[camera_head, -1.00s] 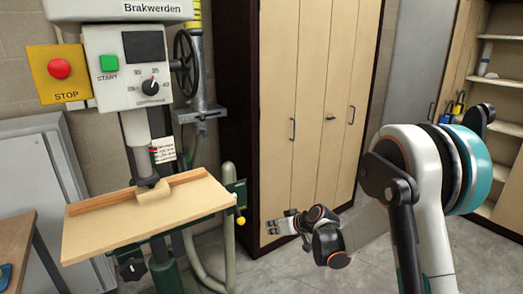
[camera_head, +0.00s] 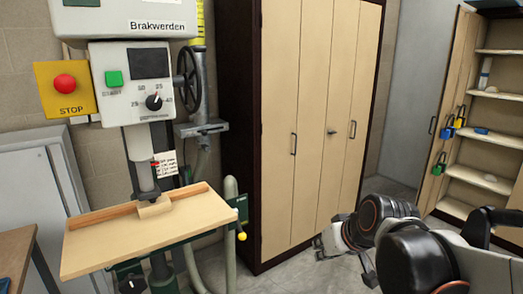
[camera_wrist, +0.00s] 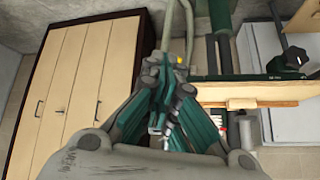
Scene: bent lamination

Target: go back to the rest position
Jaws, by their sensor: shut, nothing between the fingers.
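My gripper (camera_head: 322,243) is at the lower middle of the head view, in front of the tall cabinet and right of the drill press. It is shut and empty, held apart from both. In the wrist view my gripper (camera_wrist: 168,68) shows with its green-grey fingers together. My arm lies low across the lower right of the head view, and its links partly hide the floor.
The drill press (camera_head: 148,75), with its START and STOP buttons, stands at left. A wooden block (camera_head: 155,208) lies on its board (camera_head: 110,246). The tall cabinet (camera_head: 310,120) is closed. An open shelf cabinet (camera_head: 495,140) with padlocks stands at right. Some floor is clear.

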